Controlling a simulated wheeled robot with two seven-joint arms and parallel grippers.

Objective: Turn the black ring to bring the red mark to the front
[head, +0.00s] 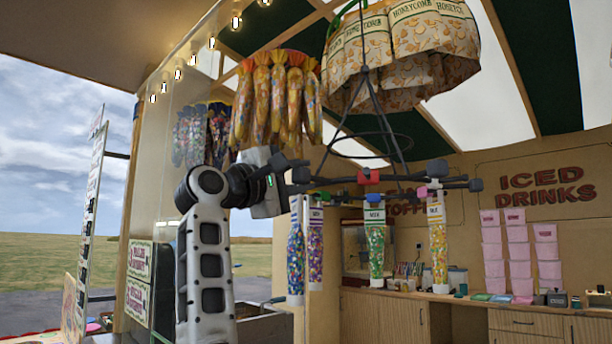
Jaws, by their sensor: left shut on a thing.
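The black ring (333,181) hangs from a black frame under the canopy, with black knobs around it. The red mark (368,176) is a small red block on the ring, a little left of its middle and above the bag of green sweets (375,245). My left gripper (287,168) is at the ring's left end, shut on a part of the ring. Its fingers partly hide the place of contact. My right gripper is not in view.
Tubes of coloured sweets (296,262) hang below the ring. Honeycomb bags (410,50) hang above, and patterned yellow bags (262,100) hang close above my left gripper. A counter (465,298) with pink tubs (492,255) stands behind at right.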

